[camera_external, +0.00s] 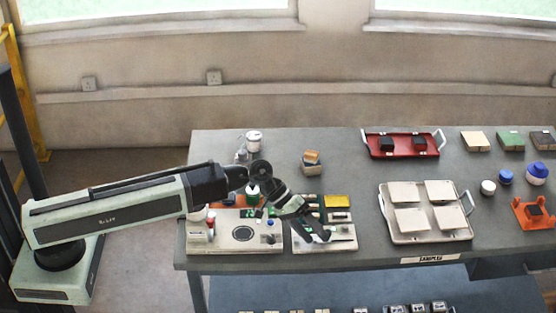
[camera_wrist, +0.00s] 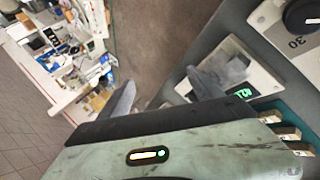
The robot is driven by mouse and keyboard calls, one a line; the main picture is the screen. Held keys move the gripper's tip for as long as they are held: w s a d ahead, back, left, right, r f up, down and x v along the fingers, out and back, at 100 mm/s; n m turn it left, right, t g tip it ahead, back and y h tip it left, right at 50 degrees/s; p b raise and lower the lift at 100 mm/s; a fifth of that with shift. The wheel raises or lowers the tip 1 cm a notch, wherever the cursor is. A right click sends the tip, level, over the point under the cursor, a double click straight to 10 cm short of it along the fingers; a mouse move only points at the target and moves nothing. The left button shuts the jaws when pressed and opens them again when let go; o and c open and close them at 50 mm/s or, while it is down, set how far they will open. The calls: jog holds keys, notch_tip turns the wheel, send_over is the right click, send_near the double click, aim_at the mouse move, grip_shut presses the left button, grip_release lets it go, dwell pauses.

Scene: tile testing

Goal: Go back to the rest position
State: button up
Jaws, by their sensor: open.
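My gripper (camera_external: 316,238) hangs over the left part of the grey table (camera_external: 365,265), above a small pale device with a dark front. In the wrist view, its two grey fingers (camera_wrist: 165,88) stand wide apart with nothing between them. Beyond them show the table edge and the brown floor. A pale device with a green digital display (camera_wrist: 243,92) lies just past the right finger; whether they touch cannot be told. My arm reaches in from the left and bends down at the wrist.
A pale plate with a dark round disc (camera_external: 243,233) lies left of my gripper. A white tray with several pale tiles (camera_external: 468,233) stands to the right. A red tray (camera_external: 373,153) is at the back. Blue-lidded jars (camera_external: 537,173) and an orange holder (camera_external: 520,217) are far right.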

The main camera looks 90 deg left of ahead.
jog(key=s+d+f+m+g+y, duration=0.3)
jog(key=s+d+m+g+y, duration=0.15)
jog(key=s, duration=0.45)
jog(key=s+d+f+m+g+y, duration=0.35)
jog(key=s+m, duration=0.25)
jog(key=s, duration=0.2)
jog(key=s+d+f+n+h+b, duration=0.2)
jog(key=d+f+h+b, duration=0.1)
jog(key=f+b, duration=0.85)
notch_tip(320, 180, up, 24)
jog(key=p, duration=2.5)
jog(key=shift+s+r, duration=0.2)
jog(key=shift+d, duration=0.1)
